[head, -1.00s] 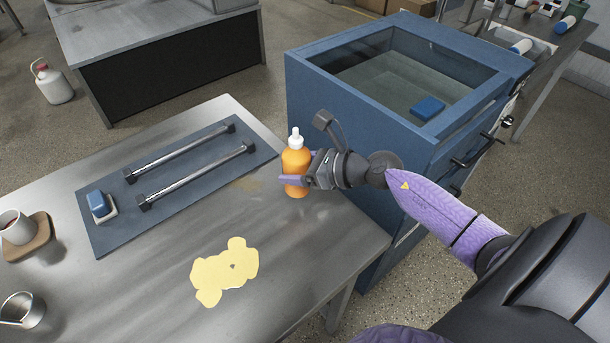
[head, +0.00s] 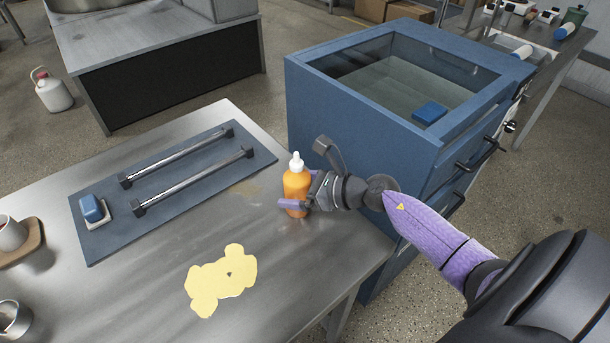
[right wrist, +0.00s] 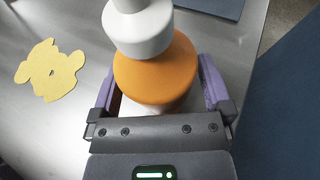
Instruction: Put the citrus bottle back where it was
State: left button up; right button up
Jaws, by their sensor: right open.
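The citrus bottle (head: 296,184) is orange with a white nozzle cap and stands upright on the metal table near its right edge. It also shows in the right wrist view (right wrist: 155,70), seen from above. My right gripper (head: 300,203) is at the bottle's lower body. Its purple fingers (right wrist: 160,90) are open, one on each side of the bottle, with a small gap showing at the left finger. The bottle's base is partly hidden by the fingers. My left gripper is not in view.
A blue-grey board (head: 150,215) holds two metal bars and a blue block. A cup and a metal beaker stand at the left edge. A blue cabinet with a glass top (head: 345,150) stands right behind the table.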

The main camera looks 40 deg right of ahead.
jog(key=p+v, duration=0.1)
jog(key=v, duration=1.1)
jog(key=shift+p, duration=0.3)
